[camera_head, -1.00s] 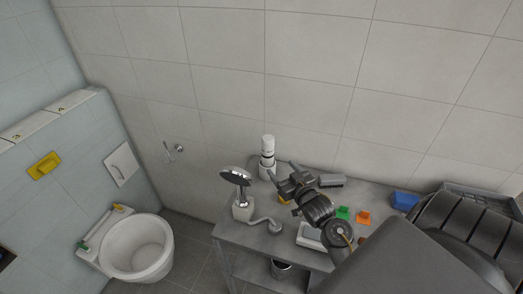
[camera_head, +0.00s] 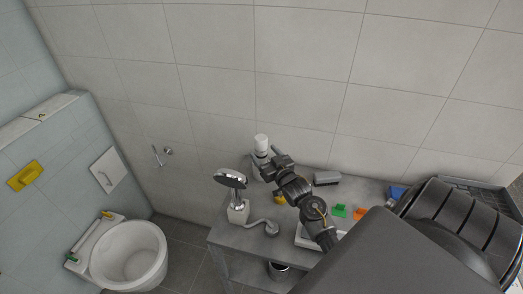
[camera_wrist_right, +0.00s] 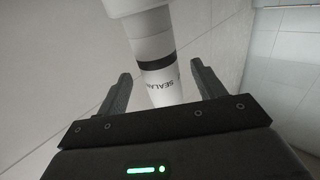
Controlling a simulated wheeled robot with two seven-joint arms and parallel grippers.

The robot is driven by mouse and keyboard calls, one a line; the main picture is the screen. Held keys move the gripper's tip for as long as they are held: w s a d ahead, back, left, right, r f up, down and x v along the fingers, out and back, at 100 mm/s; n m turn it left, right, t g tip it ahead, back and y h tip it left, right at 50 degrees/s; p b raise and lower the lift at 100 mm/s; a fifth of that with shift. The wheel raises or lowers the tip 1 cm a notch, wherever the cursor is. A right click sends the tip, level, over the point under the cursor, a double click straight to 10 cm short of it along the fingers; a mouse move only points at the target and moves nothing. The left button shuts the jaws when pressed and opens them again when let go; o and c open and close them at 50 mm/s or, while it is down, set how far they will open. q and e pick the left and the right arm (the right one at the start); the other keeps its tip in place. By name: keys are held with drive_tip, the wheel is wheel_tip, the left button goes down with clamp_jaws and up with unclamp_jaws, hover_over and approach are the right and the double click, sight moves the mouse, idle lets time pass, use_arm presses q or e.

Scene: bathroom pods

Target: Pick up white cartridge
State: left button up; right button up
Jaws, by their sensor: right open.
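The white cartridge (camera_head: 262,146) stands upright at the back left of the grey table, near the wall. It is a white cylinder with a dark band. In the right wrist view the cartridge (camera_wrist_right: 158,62) shows dark lettering and lies between the two fingers, with a gap on each side. My right gripper (camera_head: 270,158) is open beside the cartridge in the head view and partly hides its lower part. It also shows in the right wrist view (camera_wrist_right: 160,88). My left gripper is not in view.
A shower head (camera_head: 231,179) on a white base stands at the table's left end. Green (camera_head: 339,211) and orange (camera_head: 360,214) pieces, a grey block (camera_head: 326,178) and a blue item (camera_head: 397,192) lie to the right. A toilet (camera_head: 130,255) stands left of the table.

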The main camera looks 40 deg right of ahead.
drive_tip(key=w, duration=0.2)
drive_tip(key=w+d+p, duration=0.1)
drive_tip(key=w, duration=0.2)
drive_tip(key=shift+f+p, duration=0.15)
drive_tip(key=shift+p, duration=0.15)
drive_tip(key=shift+s, duration=0.1)
drive_tip(key=c, duration=1.3)
